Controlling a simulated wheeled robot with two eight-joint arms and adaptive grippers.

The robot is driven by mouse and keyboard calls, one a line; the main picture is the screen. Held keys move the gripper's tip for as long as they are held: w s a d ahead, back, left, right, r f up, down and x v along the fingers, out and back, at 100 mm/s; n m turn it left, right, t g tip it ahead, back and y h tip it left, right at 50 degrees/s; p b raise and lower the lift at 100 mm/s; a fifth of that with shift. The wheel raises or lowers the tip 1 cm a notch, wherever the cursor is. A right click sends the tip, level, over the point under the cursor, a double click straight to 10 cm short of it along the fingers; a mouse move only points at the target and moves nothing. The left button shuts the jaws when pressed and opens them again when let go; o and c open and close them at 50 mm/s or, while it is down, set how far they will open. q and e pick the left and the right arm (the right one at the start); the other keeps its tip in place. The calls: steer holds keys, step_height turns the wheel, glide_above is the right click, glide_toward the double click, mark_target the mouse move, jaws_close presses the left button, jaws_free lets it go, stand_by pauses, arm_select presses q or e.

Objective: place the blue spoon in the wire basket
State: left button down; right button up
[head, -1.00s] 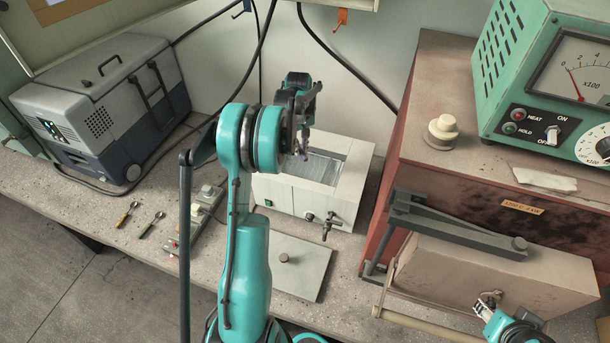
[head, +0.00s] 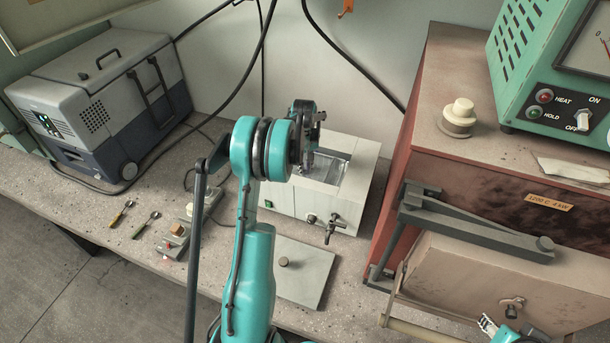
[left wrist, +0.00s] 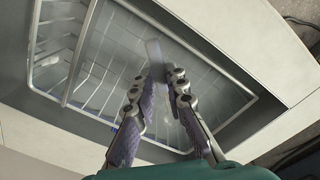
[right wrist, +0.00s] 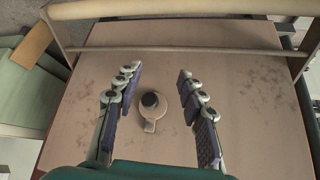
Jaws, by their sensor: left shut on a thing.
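The wire basket (left wrist: 82,82) sits in the open well of a white bath box (head: 358,185); its thin metal wires show best in the left wrist view. My left gripper (left wrist: 166,72) is over the well and shut on a thin pale strip (left wrist: 155,52), which looks like part of a spoon. No blue is clear on it, and the rest of it is hidden. In the head view my left gripper (head: 308,165) points down into the well. My right gripper (right wrist: 157,85) is open and empty, facing a pinkish door with a dark-centred knob (right wrist: 150,102).
A yellow-handled spoon (head: 122,213) and a green-handled spoon (head: 146,224) lie on the bench at left. A flat grey lid (head: 306,285) lies in front of the bath, whose tap (head: 332,232) sticks out. The red furnace (head: 480,150) stands at right.

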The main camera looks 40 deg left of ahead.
mark_target(305, 171)
arm_select(q)
step_height(305, 171, down, 3)
steer(key=shift+w+r+b, duration=0.1)
steer(key=shift+b, duration=0.2)
steer(key=c, duration=1.5)
jaws_free()
steer(key=shift+c, duration=0.2)
